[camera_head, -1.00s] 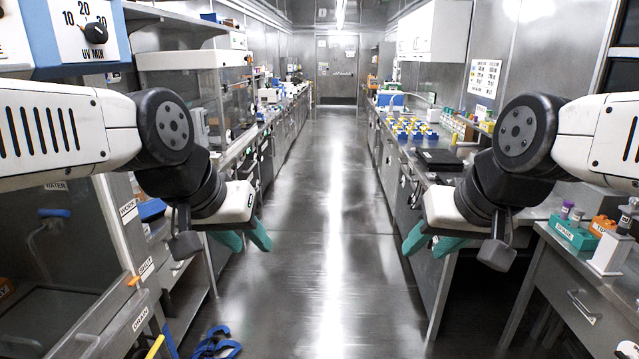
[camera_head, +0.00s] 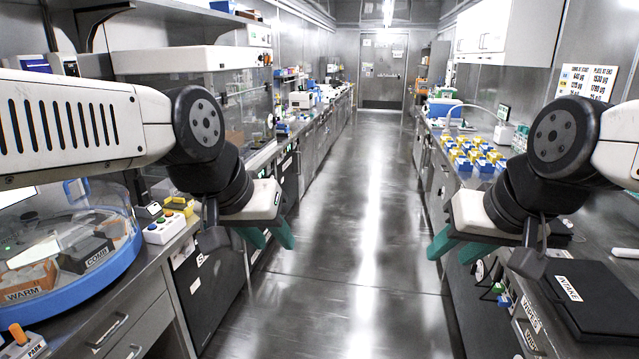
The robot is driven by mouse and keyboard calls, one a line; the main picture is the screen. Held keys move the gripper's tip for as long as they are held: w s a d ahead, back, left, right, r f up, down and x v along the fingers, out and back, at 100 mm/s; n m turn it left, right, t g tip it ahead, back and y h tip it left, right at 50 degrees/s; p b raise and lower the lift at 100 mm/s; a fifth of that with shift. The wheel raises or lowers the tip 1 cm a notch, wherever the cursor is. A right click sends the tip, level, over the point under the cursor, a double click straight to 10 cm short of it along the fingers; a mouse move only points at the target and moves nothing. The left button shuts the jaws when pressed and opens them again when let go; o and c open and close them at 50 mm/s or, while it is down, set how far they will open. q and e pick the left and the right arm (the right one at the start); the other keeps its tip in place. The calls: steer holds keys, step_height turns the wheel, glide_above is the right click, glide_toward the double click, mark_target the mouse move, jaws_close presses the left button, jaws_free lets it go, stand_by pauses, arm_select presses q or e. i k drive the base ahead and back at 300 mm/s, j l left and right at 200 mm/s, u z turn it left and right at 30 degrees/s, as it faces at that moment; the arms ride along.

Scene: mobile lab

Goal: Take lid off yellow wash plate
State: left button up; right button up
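I cannot pick out a yellow wash plate or its lid for certain in the head view. My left gripper (camera_head: 272,242) hangs over the aisle near the left bench. Its teal fingers are apart, with nothing seen between them. My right gripper (camera_head: 452,252) hangs beside the right bench. Its teal fingers are also apart and look empty. Both grippers are far from any object I can tie to the task.
A round clear-covered machine (camera_head: 70,250) with a blue rim stands on the left bench, beside a button box (camera_head: 165,229) and a small yellow item (camera_head: 179,205). Yellow-and-blue holders (camera_head: 474,155) and a black INTAKE box (camera_head: 590,300) are on the right bench. The aisle floor (camera_head: 335,240) is clear.

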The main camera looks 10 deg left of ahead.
mark_target(177, 204)
steer(key=i+u, duration=0.45)
steer(key=i, duration=0.25)
steer(key=i+l+u, duration=0.25)
steer(key=i+u, duration=0.2)
steer(key=i, duration=0.2)
steer(key=i+j+u, duration=0.2)
steer(key=i+u, duration=0.25)
steer(key=i+j+u, duration=0.1)
steer(key=i+u, duration=0.15)
steer(key=u, duration=0.15)
steer(key=i+u, duration=0.45)
steer(key=k+l, duration=0.05)
